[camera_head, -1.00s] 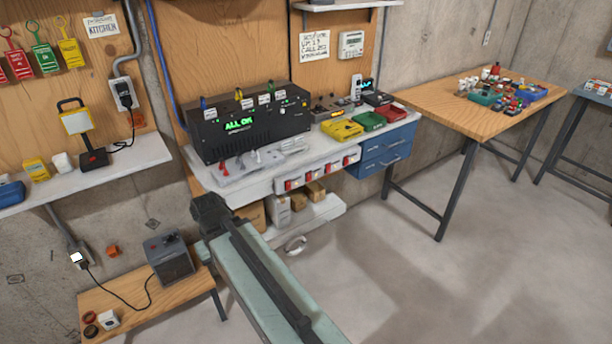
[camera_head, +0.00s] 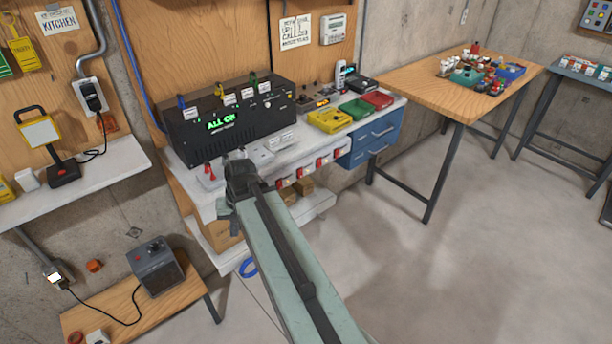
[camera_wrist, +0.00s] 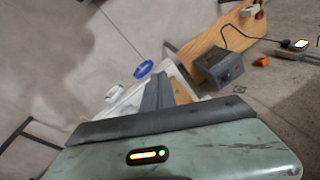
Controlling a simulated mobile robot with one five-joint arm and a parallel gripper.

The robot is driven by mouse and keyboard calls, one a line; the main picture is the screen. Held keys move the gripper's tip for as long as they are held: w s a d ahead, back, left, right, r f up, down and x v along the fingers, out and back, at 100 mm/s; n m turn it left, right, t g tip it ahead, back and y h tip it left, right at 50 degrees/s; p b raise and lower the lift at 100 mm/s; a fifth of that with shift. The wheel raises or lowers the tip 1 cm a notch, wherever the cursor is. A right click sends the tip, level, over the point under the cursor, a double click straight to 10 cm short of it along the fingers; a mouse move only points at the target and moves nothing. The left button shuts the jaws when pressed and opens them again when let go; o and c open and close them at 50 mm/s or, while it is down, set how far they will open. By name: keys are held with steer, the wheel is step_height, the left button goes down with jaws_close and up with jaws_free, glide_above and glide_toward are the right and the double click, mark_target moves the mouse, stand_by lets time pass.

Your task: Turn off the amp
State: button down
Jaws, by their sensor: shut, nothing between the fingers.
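A dark grey box (camera_head: 155,266) with a red part and a knob on its front stands on a low wooden bench at the lower left; it looks like the amp, though no label is readable. It also shows in the wrist view (camera_wrist: 219,69), apart from my gripper. A black cord lies on the bench beside it. My gripper (camera_head: 238,163) appears dark and small at the arm's far end, in front of the white workbench and right of the box. It is shut and empty; its fingertips are hard to make out.
A wide black unit (camera_head: 225,120) with a green "ALL ON" display stands on the white workbench (camera_head: 290,158). A blue ring (camera_head: 249,267) lies on the floor. Open floor spreads right.

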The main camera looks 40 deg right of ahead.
steer(key=s+d+r+m+t, duration=0.2)
steer(key=d+m, duration=0.2)
steer(key=d, duration=0.7)
steer(key=s+d+r+m+t+h+p, duration=0.1)
steer(key=d+m, duration=0.4)
steer(key=d, duration=0.6)
steer(key=s+d+r+m+t+h, duration=0.1)
steer(key=s+d+r+m+t, duration=0.2)
steer(key=d, duration=0.8)
steer(key=shift+s+r+m+t+p, duration=0.3)
steer(key=shift+s+r+m, duration=0.4)
steer(key=shift+r, duration=0.25)
steer(key=shift+w+f, duration=0.1)
